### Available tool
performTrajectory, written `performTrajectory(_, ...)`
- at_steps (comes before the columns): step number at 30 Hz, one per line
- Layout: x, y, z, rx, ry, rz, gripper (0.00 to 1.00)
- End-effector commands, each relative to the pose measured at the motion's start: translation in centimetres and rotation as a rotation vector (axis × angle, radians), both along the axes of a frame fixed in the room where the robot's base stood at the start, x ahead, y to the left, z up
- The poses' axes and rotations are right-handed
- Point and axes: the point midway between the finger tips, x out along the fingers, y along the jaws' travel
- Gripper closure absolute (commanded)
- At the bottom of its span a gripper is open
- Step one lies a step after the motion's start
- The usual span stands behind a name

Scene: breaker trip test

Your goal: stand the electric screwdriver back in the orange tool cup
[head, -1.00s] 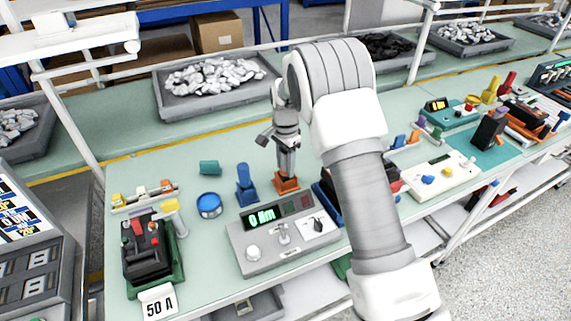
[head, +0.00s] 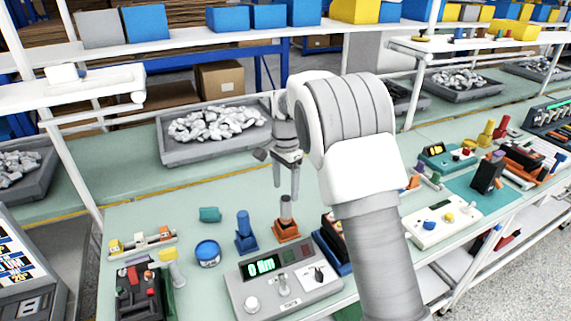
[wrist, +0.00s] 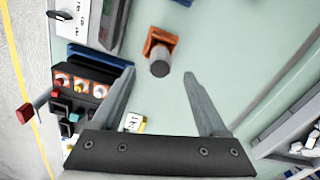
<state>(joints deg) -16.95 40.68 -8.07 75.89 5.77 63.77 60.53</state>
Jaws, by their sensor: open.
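The electric screwdriver (head: 286,208) shows as a grey cylinder standing upright in the orange tool cup (head: 287,231). In the wrist view, the screwdriver (wrist: 160,67) rises from the orange cup (wrist: 153,36), with its round end toward the camera. My gripper (head: 287,191) is open and empty just above the screwdriver. In the wrist view, the fingertips (wrist: 159,73) are on either side of the screwdriver's end, with clear gaps. The lower part of the screwdriver is hidden inside the cup.
A blue holder with a blue tool (head: 245,232) stands left of the cup. A grey test box with a green display (head: 268,267) is in front. A blue round tin (head: 207,253) and a teal piece (head: 210,214) lie left. A blue-edged box (head: 331,251) stands right.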

Motion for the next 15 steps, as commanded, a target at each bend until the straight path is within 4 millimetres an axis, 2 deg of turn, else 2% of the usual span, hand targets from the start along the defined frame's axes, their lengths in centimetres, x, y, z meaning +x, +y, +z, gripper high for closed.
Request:
performTrajectory(1, 0.1, 0.0, 1.5, 0.001, -0.006, 0.0, 0.24)
performTrajectory(6, 0.1, 0.0, 4.9, 0.0, -0.004, 0.0, 0.24)
performTrajectory(10, 0.1, 0.0, 6.5, 0.0, -0.002, -0.001, 0.24)
performTrajectory(15, 0.0, 0.0, 7.4, 0.0, -0.001, -0.001, 0.24)
